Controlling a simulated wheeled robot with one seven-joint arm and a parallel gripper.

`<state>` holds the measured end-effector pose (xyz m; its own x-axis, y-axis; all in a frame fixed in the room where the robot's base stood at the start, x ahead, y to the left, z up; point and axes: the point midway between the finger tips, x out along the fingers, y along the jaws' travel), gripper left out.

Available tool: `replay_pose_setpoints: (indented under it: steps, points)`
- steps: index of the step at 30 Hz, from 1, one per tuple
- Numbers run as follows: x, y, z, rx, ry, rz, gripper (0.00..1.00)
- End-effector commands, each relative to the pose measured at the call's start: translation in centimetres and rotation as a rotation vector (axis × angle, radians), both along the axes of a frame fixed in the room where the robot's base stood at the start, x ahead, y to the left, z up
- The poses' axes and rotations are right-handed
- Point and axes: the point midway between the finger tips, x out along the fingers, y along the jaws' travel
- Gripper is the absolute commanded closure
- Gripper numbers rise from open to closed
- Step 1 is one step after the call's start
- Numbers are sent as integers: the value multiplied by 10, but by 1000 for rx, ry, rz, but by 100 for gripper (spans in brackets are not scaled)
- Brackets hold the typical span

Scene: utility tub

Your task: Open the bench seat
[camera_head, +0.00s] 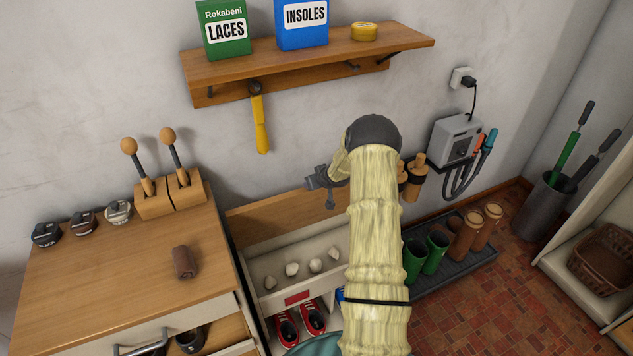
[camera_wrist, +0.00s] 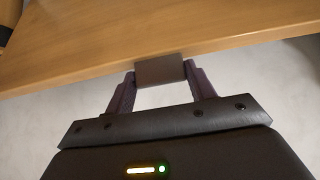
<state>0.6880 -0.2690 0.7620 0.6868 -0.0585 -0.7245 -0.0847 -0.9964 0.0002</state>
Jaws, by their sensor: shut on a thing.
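The bench seat's wooden lid (camera_head: 270,213) stands raised against the wall behind the bench (camera_head: 300,246). The pale compartment below it is uncovered, with several small whitish lumps (camera_head: 292,268) in it. In the wrist view the lid's edge (camera_wrist: 225,36) crosses the top, with a grey-brown tab (camera_wrist: 160,70) on it. My gripper (camera_wrist: 160,82) is shut on this tab, one finger on each side. In the head view my gripper (camera_head: 322,184) is at the lid's upper edge, and my arm hides the lid's right part.
A wooden cabinet (camera_head: 100,270) with two levers (camera_head: 175,160) stands at the left. A shelf (camera_head: 300,62) with a hanging yellow-handled tool (camera_head: 259,120) is above. Red shoes (camera_head: 313,316) sit under the bench. A boot tray (camera_head: 455,268) lies to the right.

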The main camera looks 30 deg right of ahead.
Motion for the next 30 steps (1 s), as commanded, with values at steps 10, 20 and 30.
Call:
replay_pose_setpoints:
  steps: [10,20,30]
  points:
    - [3,-1,5,-3,-10,-1,86]
    - [2,0,4,-2,-7,0,24]
    - [-1,-1,5,-1,-3,-1,24]
